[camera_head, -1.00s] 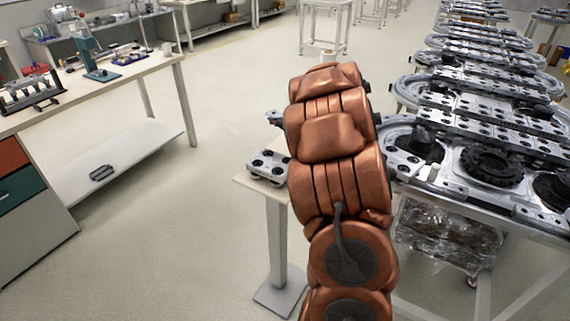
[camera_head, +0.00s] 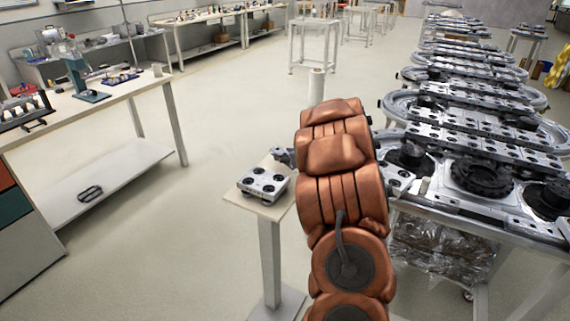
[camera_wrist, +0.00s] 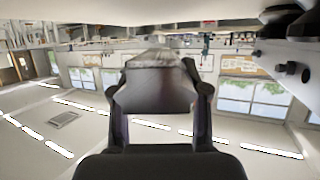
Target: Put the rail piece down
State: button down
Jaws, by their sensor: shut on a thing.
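My gripper (camera_wrist: 160,88) is shut on a grey block-like piece (camera_wrist: 158,68), the rail piece, seen end-on between the two dark fingers in the wrist view. How far the piece extends away from the fingers is hard to tell. In the head view my copper arm hides most of the gripper and the rail piece. The ring track (camera_head: 450,207), grey with black round parts, lies on its table at the right, beside and partly behind my arm. I cannot tell whether the held piece touches anything.
A small stand (camera_head: 236,197) just left of my arm carries a silver plate with black round parts (camera_head: 264,184). A white workbench (camera_head: 110,92) with tools is at the left. Open floor (camera_head: 165,245) lies between bench and stand. More tables stand behind.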

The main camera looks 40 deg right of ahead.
aim_at(286, 163)
jog(key=shift+f, duration=1.45)
jog(key=shift+f, duration=0.15)
jog(key=c, duration=0.6)
grip_release()
jog(key=shift+s, duration=0.2)
jog(key=v, duration=1.1)
jog(key=shift+s+r+b, duration=0.25)
jog(key=shift+s+b, duration=0.05)
